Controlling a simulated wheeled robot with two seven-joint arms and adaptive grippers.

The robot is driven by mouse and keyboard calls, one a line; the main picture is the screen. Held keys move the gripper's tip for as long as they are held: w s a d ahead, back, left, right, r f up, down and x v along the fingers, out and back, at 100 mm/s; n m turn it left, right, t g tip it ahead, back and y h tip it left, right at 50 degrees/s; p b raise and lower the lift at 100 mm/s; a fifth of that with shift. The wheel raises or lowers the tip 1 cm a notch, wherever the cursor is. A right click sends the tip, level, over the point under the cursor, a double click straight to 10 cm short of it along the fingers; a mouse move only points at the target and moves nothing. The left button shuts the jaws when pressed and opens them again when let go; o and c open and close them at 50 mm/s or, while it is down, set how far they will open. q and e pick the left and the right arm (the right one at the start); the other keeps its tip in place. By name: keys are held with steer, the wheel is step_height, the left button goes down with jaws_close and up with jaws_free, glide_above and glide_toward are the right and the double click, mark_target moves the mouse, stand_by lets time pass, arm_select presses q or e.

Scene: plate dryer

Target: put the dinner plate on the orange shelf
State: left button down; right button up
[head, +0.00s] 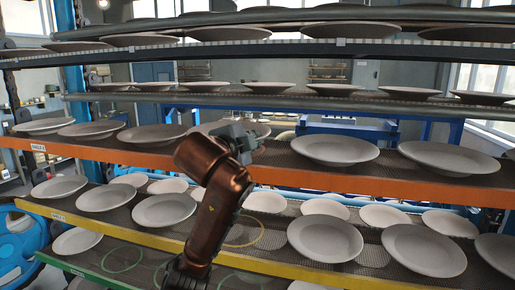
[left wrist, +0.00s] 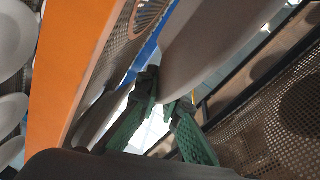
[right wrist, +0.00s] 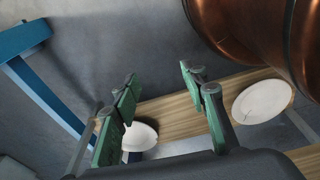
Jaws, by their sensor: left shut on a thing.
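My left gripper (head: 240,133) is at the level of the orange shelf (head: 275,177), in the gap in its row of plates. It is shut on the rim of a grey dinner plate (head: 261,130), which the gripper and arm partly hide. In the left wrist view the plate (left wrist: 215,35) reaches between the green fingers (left wrist: 168,98), with the orange shelf edge (left wrist: 70,75) at left. I cannot tell whether the plate touches the shelf. My right gripper (right wrist: 163,88) is open and empty; it is outside the head view.
Other plates stand on the orange shelf at left (head: 152,134) and right (head: 336,150). A grey shelf (head: 300,102) lies close above, and a yellow shelf (head: 290,265) with several plates below. In the right wrist view, two plates (right wrist: 140,137) (right wrist: 263,101) lie on a wooden surface (right wrist: 190,112).

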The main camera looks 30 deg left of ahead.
mark_target(258, 160)
arm_select(q)
steer(key=shift+s+f, duration=0.15)
steer(key=shift+f, duration=0.4)
steer(key=shift+w+a+f+p, duration=0.15)
steer(key=shift+w+f+p, duration=0.15)
steer(key=shift+w+f, duration=0.85)
steer(key=shift+w, duration=0.05)
steer(key=shift+s+r, duration=0.2)
steer(key=shift+s, duration=0.45)
steer(key=shift+w+f, duration=0.15)
steer(key=shift+f, duration=0.05)
steer(key=c, duration=2.4)
jaws_free()
steer(key=shift+w+f, duration=0.15)
steer(key=shift+w, duration=0.1)
steer(key=shift+s, duration=0.2)
steer(key=shift+r, duration=0.25)
steer(key=shift+s, duration=0.2)
steer(key=s+d+r+b, duration=0.1)
steer(key=s+b, duration=0.1)
steer(key=s, duration=0.9)
steer(key=shift+s+d+r, duration=0.15)
steer(key=shift+d+r, duration=0.25)
arm_select(e)
steer(key=shift+s+d+f, duration=0.1)
steer(key=shift+s+f, duration=0.35)
steer(key=shift+s, duration=0.4)
steer(key=shift+s+f, duration=0.4)
steer(key=shift+s, duration=0.4)
